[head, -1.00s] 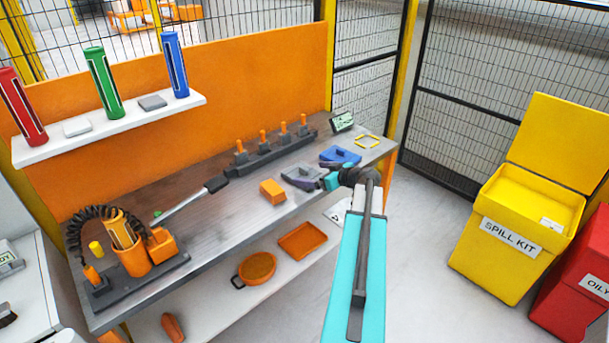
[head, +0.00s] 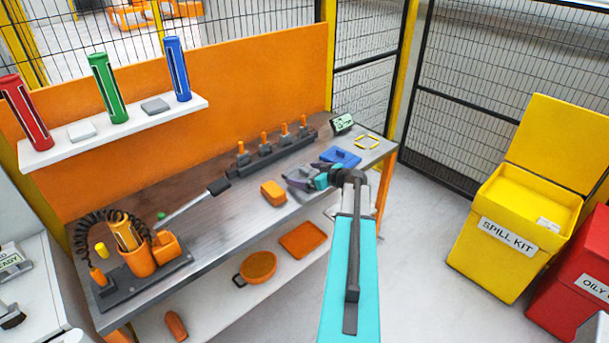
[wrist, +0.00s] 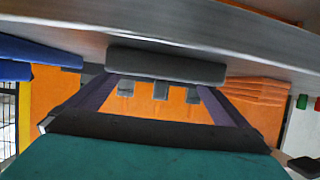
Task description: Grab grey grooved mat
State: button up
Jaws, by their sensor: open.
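The grey grooved mat (wrist: 165,65) shows edge-on in the wrist view as a dark grey bar lying against the bench top, which appears upside down there. My gripper (wrist: 155,88) is open, its two purple-grey fingers reaching toward the mat near its two ends. I cannot tell whether the fingertips touch it. In the head view my gripper (head: 308,181) is low over the bench's front right part, at the mat. There the fingers and the mat overlap, and the mat is mostly hidden.
On the workbench (head: 225,215), an orange block (head: 273,193) lies left of my gripper and a blue item (head: 341,157) lies behind right. A dark rack with orange pegs (head: 265,152) stands at the back. A yellow spill kit bin (head: 510,240) stands on the floor at right.

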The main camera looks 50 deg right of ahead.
jog(key=shift+w+f, duration=0.1)
jog(key=shift+w, duration=0.1)
dwell(0.5)
jog(key=c, duration=0.9)
jog(key=shift+a+r+b, duration=0.1)
jog(key=shift+r+b, duration=1)
jog(key=shift+r, duration=0.4)
jog(key=shift+s+r+b, duration=0.15)
jog(key=shift+s+b, duration=0.1)
jog(key=shift+b, duration=0.05)
jog(key=shift+s+d+r+b, duration=0.3)
jog(key=shift+s+d+b, duration=0.5)
jog(key=shift+s, duration=1.7)
jog(key=shift+s+d+r+b, duration=0.25)
jog(key=shift+s+d+b, duration=0.55)
jog(key=shift+s, duration=1.7)
jog(key=shift+s+d+r+b, duration=0.35)
jog(key=shift+s+b, duration=0.75)
jog(key=shift+s, duration=1.4)
